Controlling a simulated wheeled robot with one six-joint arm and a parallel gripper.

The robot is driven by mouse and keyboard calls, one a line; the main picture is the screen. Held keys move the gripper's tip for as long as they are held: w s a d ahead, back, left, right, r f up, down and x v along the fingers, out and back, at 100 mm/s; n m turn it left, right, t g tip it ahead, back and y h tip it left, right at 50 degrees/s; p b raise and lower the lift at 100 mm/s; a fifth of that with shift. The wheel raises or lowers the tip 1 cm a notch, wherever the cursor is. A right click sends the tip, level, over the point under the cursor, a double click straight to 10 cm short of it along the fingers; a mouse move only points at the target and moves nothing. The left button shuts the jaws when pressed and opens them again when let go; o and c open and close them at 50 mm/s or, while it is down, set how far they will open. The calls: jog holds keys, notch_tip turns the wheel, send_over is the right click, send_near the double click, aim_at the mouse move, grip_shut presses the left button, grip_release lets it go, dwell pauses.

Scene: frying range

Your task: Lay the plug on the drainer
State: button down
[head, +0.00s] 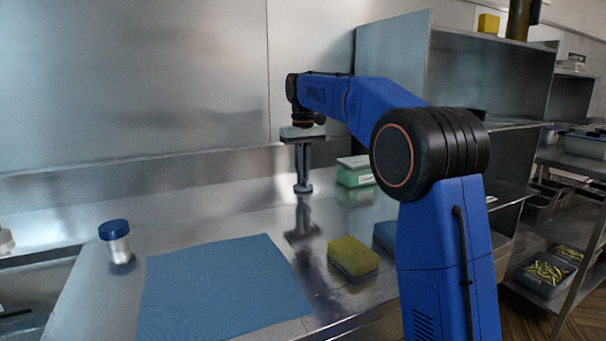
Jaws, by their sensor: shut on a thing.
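My gripper (303,187) points straight down over the steel worktop near the back wall. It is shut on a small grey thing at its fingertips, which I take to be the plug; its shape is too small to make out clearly. The fingertips are low, close to the worktop, but I cannot tell whether the held thing touches it. The steel surface (205,220) beside the sink (30,290) at the left looks like the drainer, though no ridges show and its bounds are unclear.
A blue cloth (215,285) lies flat at the front. A blue-lidded jar (115,240) stands left of it. A yellow-green sponge (352,257) lies to its right, with a blue block (384,234) beyond. A green box (355,174) stands right of my gripper.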

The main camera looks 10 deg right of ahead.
jog(key=shift+f, duration=0.1)
jog(key=c, duration=1.9)
grip_release()
notch_tip(320, 180, up, 6)
jog(key=shift+r, duration=0.85)
